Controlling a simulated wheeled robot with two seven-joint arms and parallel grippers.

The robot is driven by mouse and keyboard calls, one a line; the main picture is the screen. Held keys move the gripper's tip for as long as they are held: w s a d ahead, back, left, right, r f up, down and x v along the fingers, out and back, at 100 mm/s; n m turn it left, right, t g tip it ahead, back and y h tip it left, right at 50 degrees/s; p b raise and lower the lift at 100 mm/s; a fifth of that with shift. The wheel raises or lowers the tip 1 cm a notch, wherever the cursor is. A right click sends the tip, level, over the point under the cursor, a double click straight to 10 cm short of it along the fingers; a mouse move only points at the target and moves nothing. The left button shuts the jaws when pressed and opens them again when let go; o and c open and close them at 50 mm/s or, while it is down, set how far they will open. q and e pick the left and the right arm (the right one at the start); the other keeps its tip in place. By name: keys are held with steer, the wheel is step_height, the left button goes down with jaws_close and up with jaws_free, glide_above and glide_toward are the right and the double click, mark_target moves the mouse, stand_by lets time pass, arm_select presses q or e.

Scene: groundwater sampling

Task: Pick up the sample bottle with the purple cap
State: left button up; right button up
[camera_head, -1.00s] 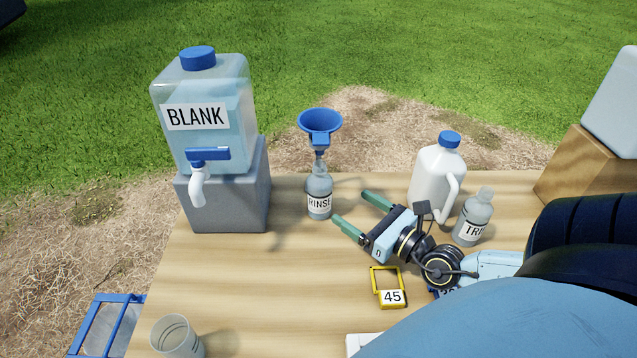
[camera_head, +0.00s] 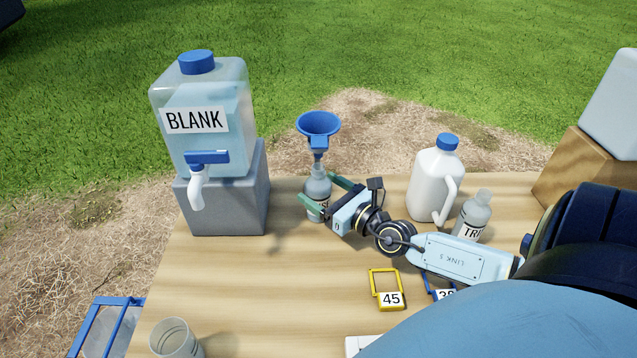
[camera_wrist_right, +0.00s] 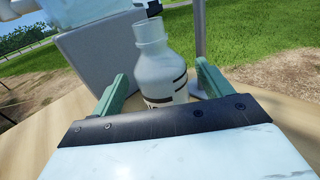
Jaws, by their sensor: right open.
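No bottle with a purple cap shows in either view. My right gripper (camera_head: 321,192) is open, with its green fingers on either side of the clear, uncapped bottle labelled RINSE (camera_head: 318,181). In the right wrist view this bottle (camera_wrist_right: 160,71) stands upright between the two fingers, its lower part hidden by the gripper body. I cannot tell whether a finger touches it. Another clear bottle, its label partly hidden and starting "TR" (camera_head: 476,211), stands at the right, behind my forearm. My left gripper is not in view.
A blue funnel (camera_head: 318,125) is above and behind the RINSE bottle. The BLANK water container (camera_head: 210,95) sits on a grey block (camera_head: 225,211) at left. A white jug (camera_head: 431,187), yellow tag 45 (camera_head: 388,291) and clear cup (camera_head: 172,338) stand around. The table's middle left is bare.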

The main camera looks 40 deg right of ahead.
mark_target(312, 182)
steer(key=shift+w+a, duration=0.1)
steer(key=shift+w, duration=1.7)
steer(key=shift+c, duration=0.2)
steer(key=c, duration=1)
steer(key=shift+c, duration=0.2)
steer(key=shift+r, duration=0.15)
